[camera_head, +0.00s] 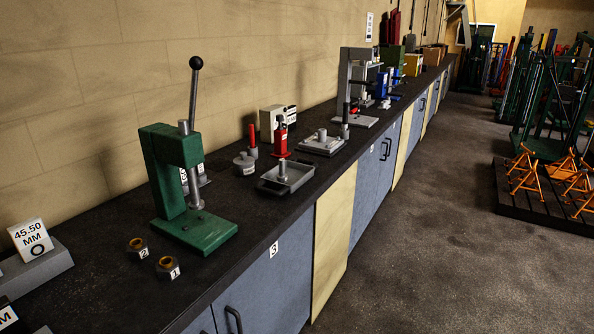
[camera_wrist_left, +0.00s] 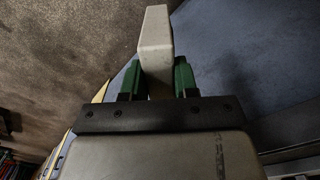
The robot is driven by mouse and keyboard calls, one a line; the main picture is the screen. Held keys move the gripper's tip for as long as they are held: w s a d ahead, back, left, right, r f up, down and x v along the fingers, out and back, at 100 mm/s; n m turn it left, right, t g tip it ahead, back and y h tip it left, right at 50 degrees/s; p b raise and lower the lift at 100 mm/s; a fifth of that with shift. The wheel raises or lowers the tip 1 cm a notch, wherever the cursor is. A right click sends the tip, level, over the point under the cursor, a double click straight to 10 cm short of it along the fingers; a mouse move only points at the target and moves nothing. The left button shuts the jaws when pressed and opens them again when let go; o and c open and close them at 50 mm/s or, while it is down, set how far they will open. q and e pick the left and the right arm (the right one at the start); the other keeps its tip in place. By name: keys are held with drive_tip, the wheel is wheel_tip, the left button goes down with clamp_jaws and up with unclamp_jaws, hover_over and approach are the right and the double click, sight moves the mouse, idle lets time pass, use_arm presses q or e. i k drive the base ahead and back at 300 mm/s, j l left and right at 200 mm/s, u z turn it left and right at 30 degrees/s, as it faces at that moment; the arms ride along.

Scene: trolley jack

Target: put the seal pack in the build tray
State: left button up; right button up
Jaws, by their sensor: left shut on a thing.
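My left gripper (camera_wrist_left: 157,66) shows only in the left wrist view. Its two green fingers are shut on a plain pale box, which I take to be the seal pack (camera_wrist_left: 155,32). The box sticks out past the fingertips, with the blue cabinet front and the floor behind it. A shallow grey tray (camera_head: 296,183), probably the build tray, sits on the dark bench in the head view. My right gripper is in neither view.
A green lever press (camera_head: 165,165) stands on the bench left of the tray, with two numbered nuts (camera_head: 167,267) in front. A grey plate (camera_head: 322,146) and a tall grey stand (camera_head: 346,90) are beyond the tray.

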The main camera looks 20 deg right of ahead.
sight(295, 176)
drive_tip(key=i+l+z, duration=0.2)
drive_tip(key=i+l, duration=0.15)
drive_tip(key=i+l+z, duration=0.15)
drive_tip(key=i+l, duration=0.15)
drive_tip(key=i+l+z, duration=0.2)
drive_tip(key=i, duration=0.3)
drive_tip(key=i+l+z, duration=0.2)
drive_tip(key=i, duration=0.2)
